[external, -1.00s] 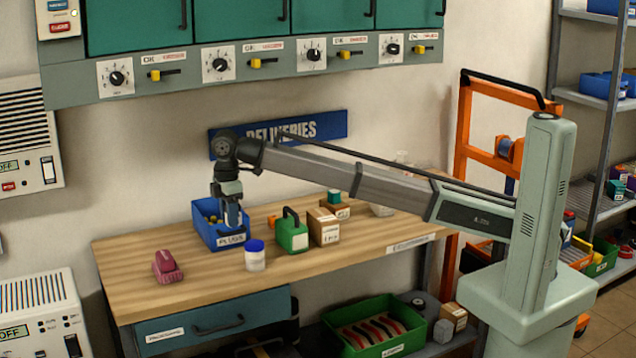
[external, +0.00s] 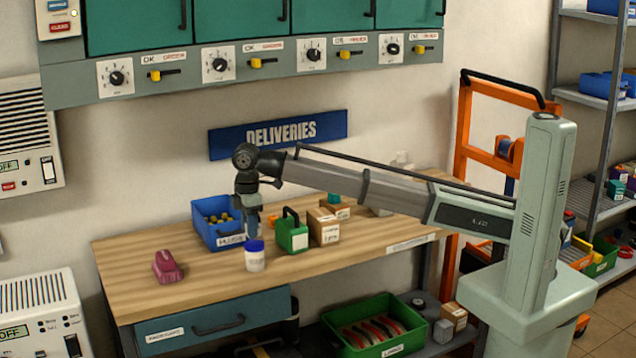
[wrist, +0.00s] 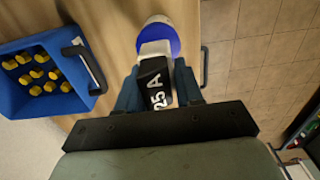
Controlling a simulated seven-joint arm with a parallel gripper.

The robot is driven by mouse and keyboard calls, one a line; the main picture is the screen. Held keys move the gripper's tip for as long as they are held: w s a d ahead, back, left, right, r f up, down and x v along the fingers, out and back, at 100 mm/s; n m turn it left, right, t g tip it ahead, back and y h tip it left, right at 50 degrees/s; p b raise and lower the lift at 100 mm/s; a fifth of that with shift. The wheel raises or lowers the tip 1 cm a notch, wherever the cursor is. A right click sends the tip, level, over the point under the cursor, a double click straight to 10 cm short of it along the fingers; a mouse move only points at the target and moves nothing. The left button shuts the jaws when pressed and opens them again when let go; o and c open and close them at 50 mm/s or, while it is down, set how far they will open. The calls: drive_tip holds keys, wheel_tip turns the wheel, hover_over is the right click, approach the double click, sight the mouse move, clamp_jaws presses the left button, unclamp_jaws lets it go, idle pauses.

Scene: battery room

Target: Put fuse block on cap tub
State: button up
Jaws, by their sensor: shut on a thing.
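My gripper (external: 252,226) is shut on the fuse block, a small black and white piece marked "25 A". The fuse block (wrist: 156,84) shows between the two blue fingers (wrist: 157,92) in the wrist view. I cannot make it out clearly in the external view. The cap tub (external: 255,261), a white round tub with a blue lid, stands on the bench. In the external view my fingers are just above and slightly left of it. In the wrist view its blue lid (wrist: 171,40) shows just beyond the block, partly hidden by it. I see no contact between them.
A blue bin (external: 204,232) with yellow-topped pieces stands left of the gripper. A green case (external: 292,238) with a black handle and a cardboard box (external: 323,228) stand to the right. A pink object (external: 167,267) lies at the left. The wooden bench (external: 210,285) is clear in front.

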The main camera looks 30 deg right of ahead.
drive_tip(key=shift+f, duration=1.15)
drive_tip(key=shift+f, duration=0.15)
drive_tip(key=o, duration=1.1)
wheel_tip(320, 180, up, 12)
drive_tip(key=shift+r, duration=0.15)
